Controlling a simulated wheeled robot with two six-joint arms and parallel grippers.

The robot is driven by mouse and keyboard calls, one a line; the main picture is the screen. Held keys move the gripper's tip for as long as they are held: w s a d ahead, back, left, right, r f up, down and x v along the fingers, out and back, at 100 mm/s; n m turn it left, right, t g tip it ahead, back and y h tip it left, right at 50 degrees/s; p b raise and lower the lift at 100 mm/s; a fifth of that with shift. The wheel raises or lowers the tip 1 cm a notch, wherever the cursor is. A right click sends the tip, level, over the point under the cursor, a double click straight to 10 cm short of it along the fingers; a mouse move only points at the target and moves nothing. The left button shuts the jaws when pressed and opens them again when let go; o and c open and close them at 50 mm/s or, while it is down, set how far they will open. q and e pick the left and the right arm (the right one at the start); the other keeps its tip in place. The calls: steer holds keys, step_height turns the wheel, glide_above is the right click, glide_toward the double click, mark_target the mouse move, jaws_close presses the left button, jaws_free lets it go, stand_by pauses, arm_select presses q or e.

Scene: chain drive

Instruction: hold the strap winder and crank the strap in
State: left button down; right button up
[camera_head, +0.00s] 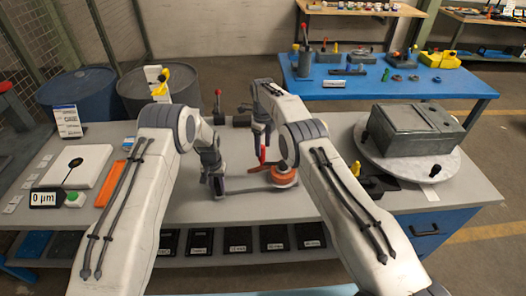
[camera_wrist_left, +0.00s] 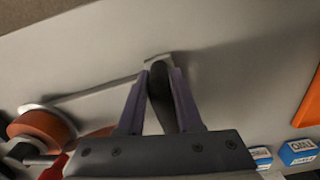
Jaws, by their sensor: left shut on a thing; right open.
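The orange strap winder (camera_head: 284,178) lies on the grey bench, partly hidden by my right arm. It also shows at the left edge of the left wrist view (camera_wrist_left: 42,128). A thin grey strap (camera_head: 245,190) runs from it to my left gripper (camera_head: 218,192). In the left wrist view my left gripper (camera_wrist_left: 160,75) is shut on a dark upright piece (camera_wrist_left: 160,95) at the strap's end. My right gripper (camera_head: 261,147) is open and points down, left of the winder, close to a red part (camera_head: 262,156). I cannot tell whether they touch.
A grey box (camera_head: 415,128) sits on a round white turntable (camera_head: 405,160) at the right. An orange tray (camera_head: 108,183), a white plate (camera_head: 76,165) and a gauge display (camera_head: 45,198) lie at the left. A red-knobbed lever (camera_head: 218,105) stands behind my left arm.

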step_height(320, 180, up, 9)
steer(key=shift+f, duration=0.2)
jaws_close()
steer(key=n, duration=0.2)
steer(key=n+t+h, duration=0.1)
steer(key=n, duration=0.1)
steer(key=shift+a, duration=0.3)
steer(key=n, duration=0.3)
steer(key=shift+s+a+t+h, duration=0.25)
steer(key=shift+s+t+h, duration=0.05)
steer(key=shift+s+t, duration=0.1)
steer(key=s+a+n+t, duration=0.2)
steer(key=s+n, duration=0.8)
steer(key=n, duration=0.5)
steer(key=w+d+f, duration=0.1)
steer(key=w+f, duration=0.6)
steer(key=f, duration=0.2)
steer(key=shift+d+f, duration=0.35)
steer(key=shift+d, duration=0.05)
